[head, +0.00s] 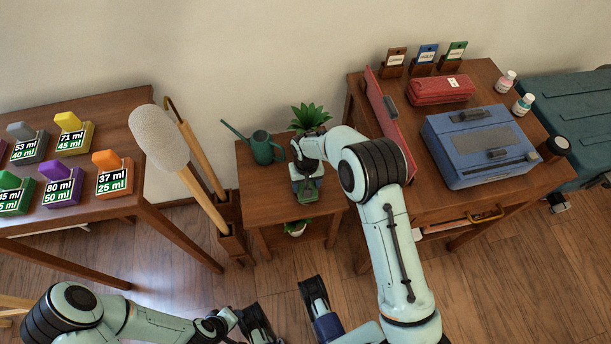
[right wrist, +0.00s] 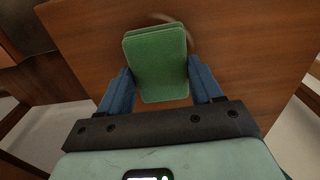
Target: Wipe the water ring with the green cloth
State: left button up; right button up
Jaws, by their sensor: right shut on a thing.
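The green cloth (right wrist: 157,65) is a folded, rounded rectangle between the blue fingers of my right gripper (right wrist: 158,85), which is shut on it. In the head view the right gripper (head: 307,190) is over the small wooden side table (head: 262,205), with a bit of green cloth (head: 308,196) showing. A pale curved part of the water ring (right wrist: 178,20) shows on the wood just beyond the cloth's far edge; the rest is hidden. I cannot tell whether the cloth touches the wood. My left gripper (head: 284,303) is open and empty, low in the head view.
A green watering can (head: 263,148) and a potted plant (head: 310,117) stand at the side table's back. Another plant (head: 296,228) sits on its lower shelf. A holder with long-handled tools (head: 232,240) is left; a desk with a blue typewriter-like case (head: 482,148) is right.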

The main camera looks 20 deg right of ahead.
jog(key=shift+s+a+r+p, duration=0.1)
jog(key=shift+s+a+p, duration=0.15)
jog(key=shift+s+p, duration=0.5)
jog(key=shift+s+a+p, duration=0.2)
jog(key=shift+s+p, duration=0.05)
jog(key=shift+s, duration=0.85)
pick_arm(q)
jog(key=shift+s+d+r, duration=0.1)
jog(key=shift+s+r, duration=0.1)
jog(key=shift+r, duration=1.55)
pick_arm(e)
jog(key=shift+s+a+f, duration=0.15)
jog(key=shift+s+f, duration=0.05)
jog(key=shift+s, duration=0.5)
pick_arm(q)
jog(key=shift+w+r+p, duration=0.15)
jog(key=shift+r+p, duration=1)
jog(key=shift+w+r+p, duration=0.1)
jog(key=shift+r+p, duration=1.05)
pick_arm(e)
notch_tip(320, 180, up, 6)
pick_arm(q)
notch_tip(320, 180, up, 2)
jog(key=shift+w+r+p, duration=0.1)
jog(key=shift+w+p, duration=0.05)
jog(key=shift+p, duration=0.9)
pick_arm(e)
notch_tip(320, 180, up, 3)
jog(key=shift+r, duration=0.1)
